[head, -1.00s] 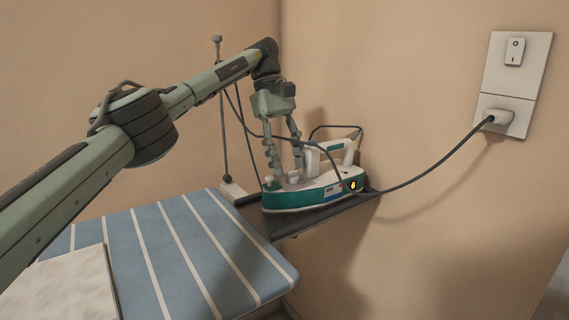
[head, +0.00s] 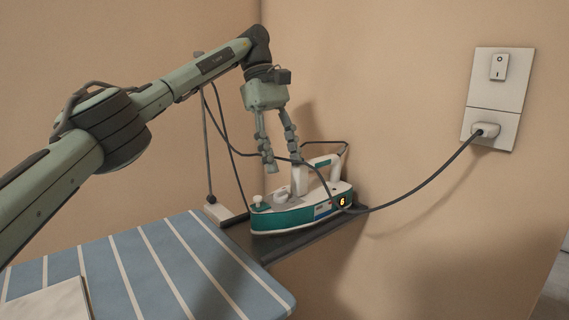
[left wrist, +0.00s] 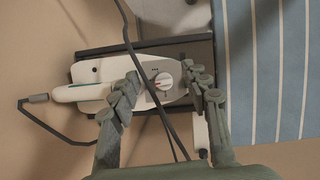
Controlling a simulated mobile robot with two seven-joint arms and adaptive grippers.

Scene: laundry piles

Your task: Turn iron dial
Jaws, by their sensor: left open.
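The teal and white iron (head: 292,217) lies on a dark rest at the end of the ironing board, its small display lit with an orange 6. Its pale dial (head: 283,197) is on top; in the left wrist view the round white dial (left wrist: 164,81) has a small red mark near it. My left gripper (head: 282,165) is open and empty, pointing down just above the dial, apart from it. In the left wrist view its fingers (left wrist: 160,76) stand on either side of the dial. My right gripper is not in view.
A dark cord (head: 410,198) runs from the iron's area to a plug (head: 486,130) in the wall socket, beneath a switch (head: 499,67). The cord passes close to my left fingers. The blue striped ironing board (head: 170,265) carries a pale folded cloth (head: 50,303).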

